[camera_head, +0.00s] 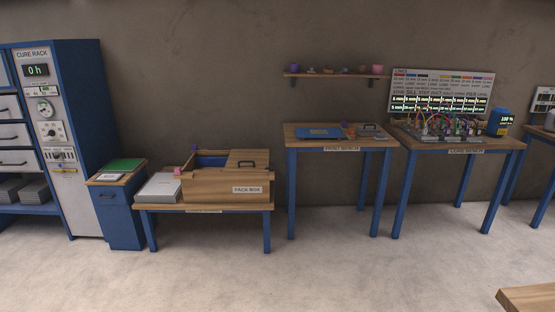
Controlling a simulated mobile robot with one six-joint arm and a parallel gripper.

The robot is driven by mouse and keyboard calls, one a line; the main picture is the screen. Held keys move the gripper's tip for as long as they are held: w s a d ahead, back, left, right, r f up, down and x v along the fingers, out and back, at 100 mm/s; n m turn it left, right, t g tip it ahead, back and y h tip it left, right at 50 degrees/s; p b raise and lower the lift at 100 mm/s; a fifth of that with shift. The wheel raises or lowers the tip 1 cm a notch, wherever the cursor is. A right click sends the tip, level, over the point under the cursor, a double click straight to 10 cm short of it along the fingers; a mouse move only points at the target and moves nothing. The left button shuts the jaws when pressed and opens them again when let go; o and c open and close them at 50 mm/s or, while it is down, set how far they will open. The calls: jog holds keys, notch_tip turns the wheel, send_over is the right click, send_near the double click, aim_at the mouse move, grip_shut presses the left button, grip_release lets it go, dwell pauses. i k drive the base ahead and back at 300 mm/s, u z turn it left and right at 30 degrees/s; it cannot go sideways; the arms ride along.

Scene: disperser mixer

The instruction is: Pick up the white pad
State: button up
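A small flat white piece (109,177), which looks like the white pad, lies on top of the small blue cabinet (118,220). It is in front of a green flat piece (124,165) on the same top. A larger pale grey-white flat block (160,187) lies on the low table to the right, left of the wooden pack box (228,185). It is too small in view to tell whether it is a pad or a box. My gripper is not in view.
The tall cure rack (75,140) stands left of the small cabinet. The low table (205,207) is close on its right. Further right are the print bench (338,148) and another bench (459,149). A wooden corner (530,299) juts in at bottom right. The floor in front is clear.

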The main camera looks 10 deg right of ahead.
aim_at(380, 136)
jog(key=i, duration=3.45)
jog(key=z, duration=0.15)
